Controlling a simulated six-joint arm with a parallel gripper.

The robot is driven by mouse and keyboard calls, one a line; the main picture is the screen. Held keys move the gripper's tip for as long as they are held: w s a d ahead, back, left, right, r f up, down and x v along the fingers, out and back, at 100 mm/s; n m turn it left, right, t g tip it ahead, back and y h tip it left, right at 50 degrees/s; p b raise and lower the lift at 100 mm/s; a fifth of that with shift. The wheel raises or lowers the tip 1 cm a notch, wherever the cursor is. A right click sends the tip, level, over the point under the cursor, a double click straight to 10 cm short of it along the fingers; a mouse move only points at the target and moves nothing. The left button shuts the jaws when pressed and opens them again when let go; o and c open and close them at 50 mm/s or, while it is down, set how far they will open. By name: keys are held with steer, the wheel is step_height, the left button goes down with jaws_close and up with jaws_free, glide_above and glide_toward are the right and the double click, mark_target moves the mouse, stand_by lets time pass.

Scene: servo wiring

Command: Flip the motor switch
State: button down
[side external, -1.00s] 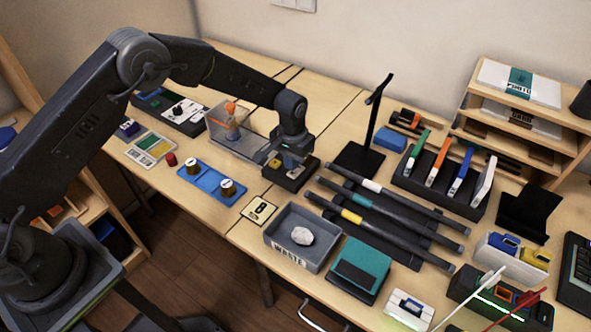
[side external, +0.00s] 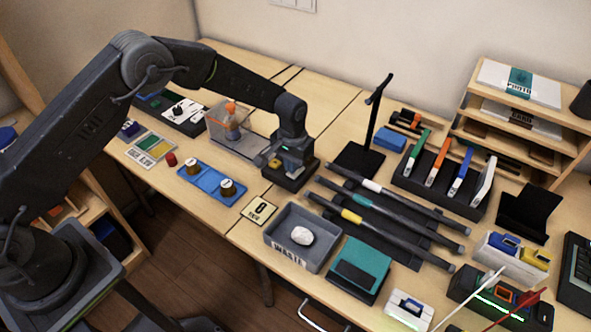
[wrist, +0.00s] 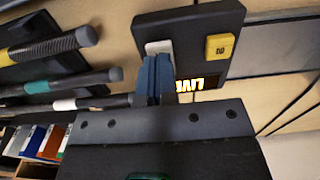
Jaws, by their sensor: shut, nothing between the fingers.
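The dark switch box (side external: 290,180) sits on the table below my gripper (side external: 277,163) in the side view. In the wrist view the box (wrist: 190,22) carries a pale switch piece (wrist: 157,47), a yellow tab (wrist: 220,46) and a lit "LIVE" sign (wrist: 192,85), upside down. My gripper (wrist: 156,58) is shut, its blue-grey fingers together and empty. The fingertips lie over or right beside the pale piece and cover part of it; I cannot tell whether they touch. The switch's position is not clear.
Long rods (side external: 385,220) lie in a rack to the right of the box. A black stand (side external: 370,130) rises behind it. A blue tray with two spools (side external: 212,184) is to the left. A grey waste bin (side external: 303,257) is in front.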

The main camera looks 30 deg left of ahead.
steer(key=shift+f, duration=0.9)
stand_by(0.3)
steer(key=shift+r, duration=3.55)
steer(key=s+a+r+t, duration=0.1)
steer(key=s+a+r, duration=0.1)
steer(key=s+r, duration=0.35)
steer(key=s+a+r+t, duration=0.1)
steer(key=s+a+r, duration=0.15)
steer(key=r, duration=0.65)
steer(key=s+a+r+t, duration=0.1)
steer(key=s+r, duration=0.3)
steer(key=r, duration=0.3)
steer(key=s+a+r+t, duration=0.1)
steer(key=s+a, duration=0.1)
steer(key=s, duration=0.8)
steer(key=s+a+r+t, duration=0.1)
steer(key=s+a+r, duration=0.1)
steer(key=s, duration=0.8)
steer(key=shift+s+a+t, duration=0.15)
steer(key=shift+s+t, duration=0.05)
steer(key=shift+t, duration=0.1)
